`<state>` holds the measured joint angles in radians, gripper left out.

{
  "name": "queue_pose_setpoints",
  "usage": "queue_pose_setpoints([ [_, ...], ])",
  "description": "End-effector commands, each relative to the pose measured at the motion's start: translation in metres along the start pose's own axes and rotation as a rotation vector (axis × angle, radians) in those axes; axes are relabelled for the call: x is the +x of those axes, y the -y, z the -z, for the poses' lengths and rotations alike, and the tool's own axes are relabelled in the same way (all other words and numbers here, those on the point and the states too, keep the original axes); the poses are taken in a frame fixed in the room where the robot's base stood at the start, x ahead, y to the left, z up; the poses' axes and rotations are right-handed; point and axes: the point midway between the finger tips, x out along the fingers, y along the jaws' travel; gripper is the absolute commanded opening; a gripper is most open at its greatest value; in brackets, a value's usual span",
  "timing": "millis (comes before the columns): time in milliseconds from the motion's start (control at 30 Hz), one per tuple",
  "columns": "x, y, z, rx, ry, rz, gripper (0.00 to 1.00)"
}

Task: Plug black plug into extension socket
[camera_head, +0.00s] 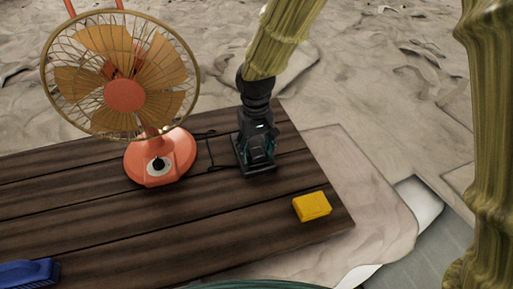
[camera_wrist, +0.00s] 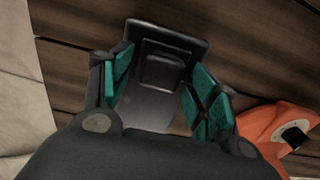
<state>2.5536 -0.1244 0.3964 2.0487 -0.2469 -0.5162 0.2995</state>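My gripper (camera_head: 257,150) points down at the right part of the wooden table, close over a black block on a flat square base. In the wrist view this dark block (camera_wrist: 163,72) lies between and beyond the teal-padded fingertips of my gripper (camera_wrist: 160,75). The fingers stand well apart, and I see no clear grip on it. I cannot tell whether the block is the plug or the extension socket. A thin black cord (camera_head: 211,168) runs near the orange fan (camera_head: 124,96) toward the block. The plug's prongs and socket holes are not visible.
The fan stands left of my gripper; its orange base (camera_wrist: 270,128) shows in the wrist view. A yellow block (camera_head: 311,207) lies near the right edge of the dark table (camera_head: 190,235). A blue object (camera_head: 28,273) lies front left. The front middle is clear.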

Motion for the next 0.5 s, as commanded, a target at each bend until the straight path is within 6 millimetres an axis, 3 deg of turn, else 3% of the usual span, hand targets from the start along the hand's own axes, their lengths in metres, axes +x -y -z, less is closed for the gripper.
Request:
queue_pose_setpoints([
  [300, -0.002, 0.0, 0.0, 0.0, 0.0, 0.0, 0.62],
  [500, -0.021, 0.0, 0.001, 0.001, -0.003, 0.0, 0.62],
])
